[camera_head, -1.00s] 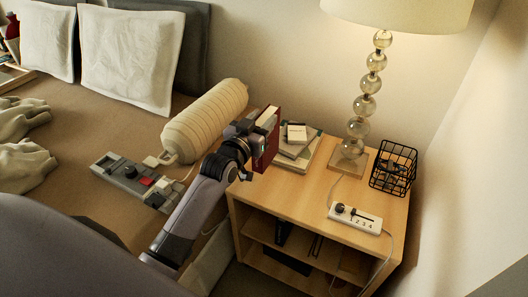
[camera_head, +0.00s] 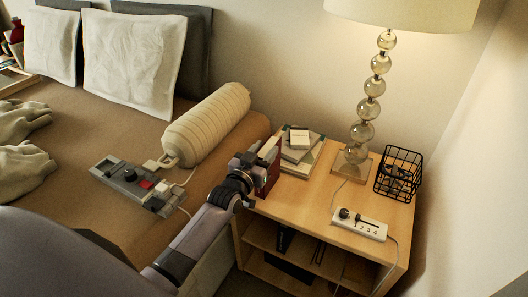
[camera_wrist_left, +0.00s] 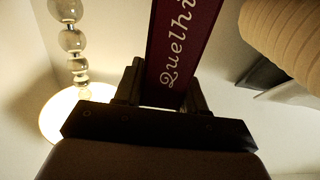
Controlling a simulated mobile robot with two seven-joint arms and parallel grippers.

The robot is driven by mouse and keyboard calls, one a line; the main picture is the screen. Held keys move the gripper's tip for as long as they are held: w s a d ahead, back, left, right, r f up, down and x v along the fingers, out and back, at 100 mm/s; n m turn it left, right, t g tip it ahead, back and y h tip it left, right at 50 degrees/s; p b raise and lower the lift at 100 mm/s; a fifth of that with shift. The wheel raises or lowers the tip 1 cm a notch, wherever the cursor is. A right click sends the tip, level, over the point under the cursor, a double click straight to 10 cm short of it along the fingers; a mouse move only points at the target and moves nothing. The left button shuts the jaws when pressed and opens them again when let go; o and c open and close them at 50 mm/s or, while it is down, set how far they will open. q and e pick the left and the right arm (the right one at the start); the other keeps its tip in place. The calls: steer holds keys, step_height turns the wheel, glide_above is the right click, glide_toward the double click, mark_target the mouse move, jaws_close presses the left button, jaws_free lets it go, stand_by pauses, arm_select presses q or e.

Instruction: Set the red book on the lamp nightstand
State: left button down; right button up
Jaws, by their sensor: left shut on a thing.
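The red book (camera_head: 272,174) is held upright in my left gripper (camera_head: 262,164), at the left front edge of the lamp nightstand (camera_head: 310,213). I cannot tell whether its lower edge touches the top. In the left wrist view the book's dark red spine (camera_wrist_left: 182,45) with pale lettering sits between the fingers of the left gripper (camera_wrist_left: 160,88). The lamp (camera_head: 362,131) with its column of glass balls stands at the back of the nightstand. My right gripper is not in view.
Stacked books with a small white box (camera_head: 299,137) lie behind the red book. A black wire basket (camera_head: 398,173) and a white numbered power strip (camera_head: 360,224) are on the right. The bed (camera_head: 100,125) holds a cream bolster (camera_head: 207,123) and a grey control panel (camera_head: 137,185).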

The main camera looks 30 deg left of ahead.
arm_select(q)
steer(key=c, duration=0.6)
jaws_free()
steer(key=shift+c, duration=0.2)
steer(key=shift+r, duration=0.15)
steer(key=shift+s, duration=0.35)
steer(key=s+p, duration=0.2)
steer(key=s, duration=0.9)
steer(key=s+d+f+m+g+h, duration=0.1)
steer(key=s+d+f+g, duration=0.3)
steer(key=s, duration=0.5)
steer(key=s+d+f+m+g+h, duration=0.1)
steer(key=s+d+f+g, duration=0.2)
steer(key=s+d+f, duration=0.2)
steer(key=s+f, duration=0.2)
steer(key=s, duration=0.2)
steer(key=shift+d+f+g+h, duration=0.15)
steer(key=shift+f+g+h, duration=0.15)
steer(key=shift+g, duration=0.1)
steer(key=shift+r, duration=0.1)
